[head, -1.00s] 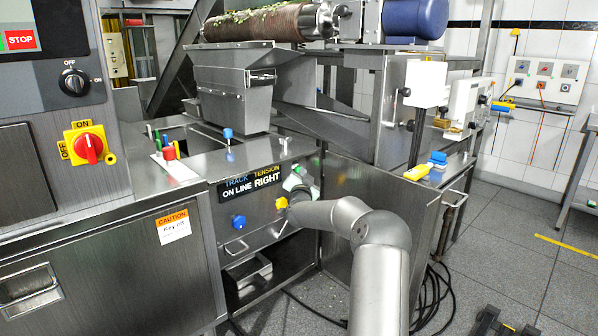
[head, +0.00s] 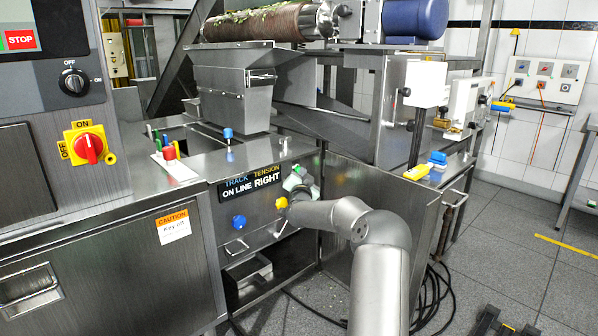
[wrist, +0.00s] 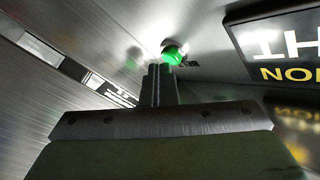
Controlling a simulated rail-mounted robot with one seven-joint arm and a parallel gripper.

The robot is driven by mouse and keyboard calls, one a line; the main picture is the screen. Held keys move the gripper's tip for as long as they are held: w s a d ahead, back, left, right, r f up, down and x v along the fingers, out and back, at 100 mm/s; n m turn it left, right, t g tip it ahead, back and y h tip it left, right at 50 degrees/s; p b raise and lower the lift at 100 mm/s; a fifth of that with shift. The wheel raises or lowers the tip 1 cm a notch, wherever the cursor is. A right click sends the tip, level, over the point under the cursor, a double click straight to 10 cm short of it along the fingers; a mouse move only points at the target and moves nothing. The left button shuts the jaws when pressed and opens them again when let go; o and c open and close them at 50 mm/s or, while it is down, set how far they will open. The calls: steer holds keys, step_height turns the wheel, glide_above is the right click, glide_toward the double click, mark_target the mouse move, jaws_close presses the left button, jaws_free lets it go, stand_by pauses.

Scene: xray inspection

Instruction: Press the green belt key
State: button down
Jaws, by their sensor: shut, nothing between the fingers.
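The green belt key (wrist: 174,54) is a round, lit green button on a brushed steel panel in the wrist view. In the head view a small bit of green (head: 297,168) shows at the right end of the black sign, just above my gripper. My gripper (wrist: 160,70) is shut and empty, its fingertips pointing at the panel. In the wrist view the tips sit just below and slightly left of the key, overlapping its lower edge. I cannot tell whether they touch it. In the head view my wrist hides the fingertips.
The TRACK/TENSION sign (head: 252,180) is beside the key, and it also shows upside down in the wrist view (wrist: 275,45). A yellow knob (head: 281,203) and a blue knob (head: 239,222) are below the sign. A steel side panel (head: 375,195) stands right of my arm.

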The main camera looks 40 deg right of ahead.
stand_by(0.6)
steer(key=shift+w, duration=0.45)
steer(key=shift+a, duration=0.1)
steer(key=shift+s+b, duration=0.1)
steer(key=shift+b, duration=0.2)
steer(key=shift+s+b, duration=0.3)
steer(key=shift+b, duration=0.05)
steer(key=shift+s, duration=0.1)
